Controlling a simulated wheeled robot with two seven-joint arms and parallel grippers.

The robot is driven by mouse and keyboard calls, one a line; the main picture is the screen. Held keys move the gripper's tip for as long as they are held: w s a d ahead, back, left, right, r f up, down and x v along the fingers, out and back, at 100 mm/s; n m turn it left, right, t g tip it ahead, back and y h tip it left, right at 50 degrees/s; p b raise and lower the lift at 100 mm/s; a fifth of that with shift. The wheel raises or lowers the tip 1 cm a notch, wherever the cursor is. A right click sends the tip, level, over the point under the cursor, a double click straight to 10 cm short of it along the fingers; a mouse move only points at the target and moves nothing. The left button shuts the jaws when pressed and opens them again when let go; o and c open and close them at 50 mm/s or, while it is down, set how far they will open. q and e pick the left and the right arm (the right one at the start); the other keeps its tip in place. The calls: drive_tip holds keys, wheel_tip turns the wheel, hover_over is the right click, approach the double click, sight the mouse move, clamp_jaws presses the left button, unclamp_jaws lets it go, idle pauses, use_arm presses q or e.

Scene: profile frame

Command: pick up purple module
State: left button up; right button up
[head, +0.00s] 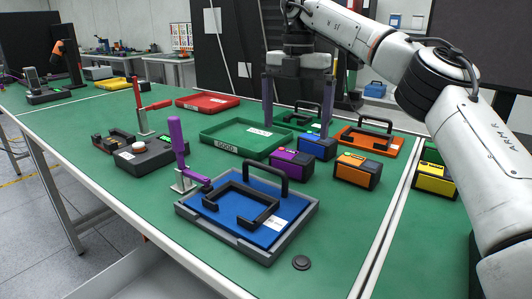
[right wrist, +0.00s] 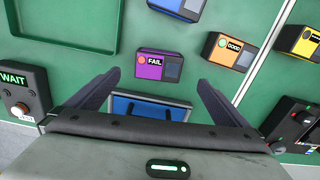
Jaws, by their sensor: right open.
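The purple module (head: 288,164) sits on the green table, between the green tray and the blue fixture. In the right wrist view the purple module (right wrist: 152,69) shows a FAIL screen and lies just beyond the fingertips, roughly centred between them. My right gripper (head: 297,132) points down and is open and empty. It hangs above the table around the modules; its exact height is hard to tell. In the right wrist view my right gripper (right wrist: 159,78) has its fingers wide apart, not touching the module. My left gripper is not in view.
A blue module (head: 318,148) stands close behind the purple one, an orange module (head: 357,171) to its right. The blue plate with a black handle (head: 233,213) lies in front, beside a raised purple clamp lever (head: 177,142). A green tray (head: 236,149) is to the left.

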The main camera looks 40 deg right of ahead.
sight(292, 155)
wheel_tip(292, 155, down, 5)
drive_tip(key=shift+s+r+b, duration=0.1)
drive_tip(key=shift+r+b, duration=0.1)
drive_tip(key=shift+b, duration=0.6)
wheel_tip(292, 155, down, 5)
drive_tip(key=shift+a+f+b, duration=0.15)
drive_tip(key=shift+b, duration=0.55)
drive_tip(key=shift+w, duration=0.2)
drive_tip(key=c, duration=1.3)
